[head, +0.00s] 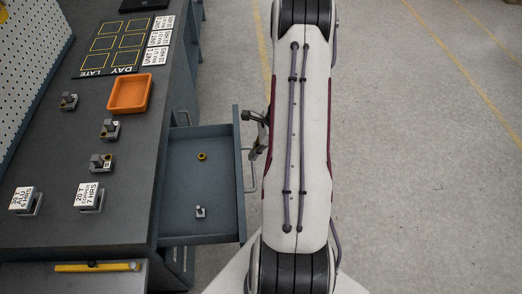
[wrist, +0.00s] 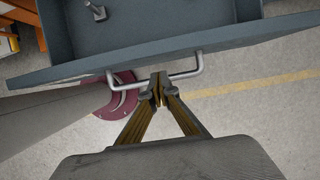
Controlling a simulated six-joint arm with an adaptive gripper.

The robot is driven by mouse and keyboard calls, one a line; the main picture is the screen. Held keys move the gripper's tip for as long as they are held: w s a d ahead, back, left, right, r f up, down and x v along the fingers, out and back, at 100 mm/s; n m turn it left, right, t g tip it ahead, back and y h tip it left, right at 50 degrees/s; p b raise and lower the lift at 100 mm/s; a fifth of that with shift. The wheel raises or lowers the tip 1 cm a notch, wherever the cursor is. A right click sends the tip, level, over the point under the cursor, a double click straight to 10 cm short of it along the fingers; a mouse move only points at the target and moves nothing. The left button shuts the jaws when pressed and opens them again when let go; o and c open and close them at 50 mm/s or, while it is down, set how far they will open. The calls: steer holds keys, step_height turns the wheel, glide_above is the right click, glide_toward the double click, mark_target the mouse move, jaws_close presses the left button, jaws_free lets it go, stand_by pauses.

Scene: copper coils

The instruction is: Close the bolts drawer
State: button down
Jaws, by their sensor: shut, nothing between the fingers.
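No label shows on the drawer. Its front panel (wrist: 240,40) and handle (wrist: 197,68) show in the wrist view. My gripper (head: 258,143) is beside the drawer's front, partly hidden by my arm. In the wrist view my gripper (wrist: 158,88) is shut and empty, its tips at the handle bar. I cannot tell whether they touch it.
The workbench (head: 75,160) holds an orange tray (head: 130,93), a marked black board (head: 112,46), several small grey parts and label cards. A yellow bar (head: 97,267) lies at the near left. The floor (head: 420,150) to the right is clear.

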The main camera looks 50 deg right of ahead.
steer(key=shift+w+a, duration=0.75)
steer(key=shift+a, duration=0.05)
steer(key=w+a, duration=1.6)
stand_by(0.5)
steer(key=s+d+r, duration=0.5)
steer(key=r, duration=0.4)
steer(key=shift+s+d+r, duration=0.15)
steer(key=shift+s+d, duration=0.05)
stand_by(0.5)
stand_by(0.3)
